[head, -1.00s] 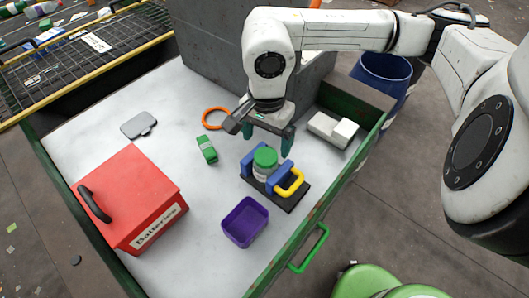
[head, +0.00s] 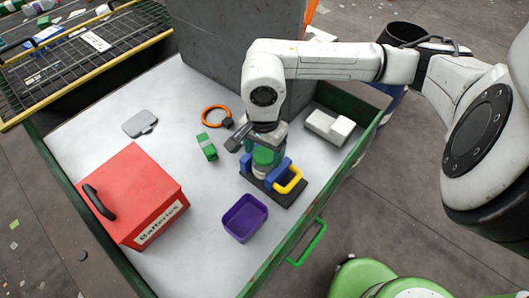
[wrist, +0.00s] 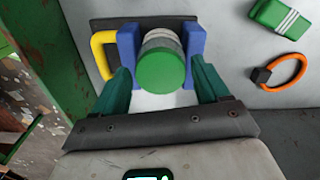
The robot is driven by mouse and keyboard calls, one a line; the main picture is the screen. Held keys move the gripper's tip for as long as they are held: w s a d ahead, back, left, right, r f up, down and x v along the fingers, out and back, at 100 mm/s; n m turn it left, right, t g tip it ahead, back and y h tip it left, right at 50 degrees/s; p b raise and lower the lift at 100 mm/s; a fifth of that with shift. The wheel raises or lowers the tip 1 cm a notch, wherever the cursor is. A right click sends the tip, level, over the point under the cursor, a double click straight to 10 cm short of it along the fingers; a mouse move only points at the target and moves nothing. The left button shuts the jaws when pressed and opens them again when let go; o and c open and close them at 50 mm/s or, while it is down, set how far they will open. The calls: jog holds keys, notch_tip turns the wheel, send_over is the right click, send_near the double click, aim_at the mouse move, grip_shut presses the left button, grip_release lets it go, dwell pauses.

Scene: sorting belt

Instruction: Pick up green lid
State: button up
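The green lid (wrist: 161,72) sits on a pale jar (wrist: 159,39) held between the blue jaws (wrist: 194,56) of a clamp with a yellow handle. In the head view the lid (head: 263,156) is partly covered by my gripper. My gripper (wrist: 163,82) is open in the wrist view, with one green finger on each side of the lid. A gap shows between each finger and the lid. In the head view my gripper (head: 262,146) is over the clamp, pointing down.
A purple bin (head: 245,218) stands in front of the clamp. A red battery box (head: 128,194), a green block (head: 206,146), an orange ring (head: 216,115), a grey lidded piece (head: 139,123) and a white block (head: 328,127) lie around it. The tray's middle left is clear.

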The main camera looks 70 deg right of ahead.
jog(key=c, duration=0.8)
jog(key=shift+r, duration=0.1)
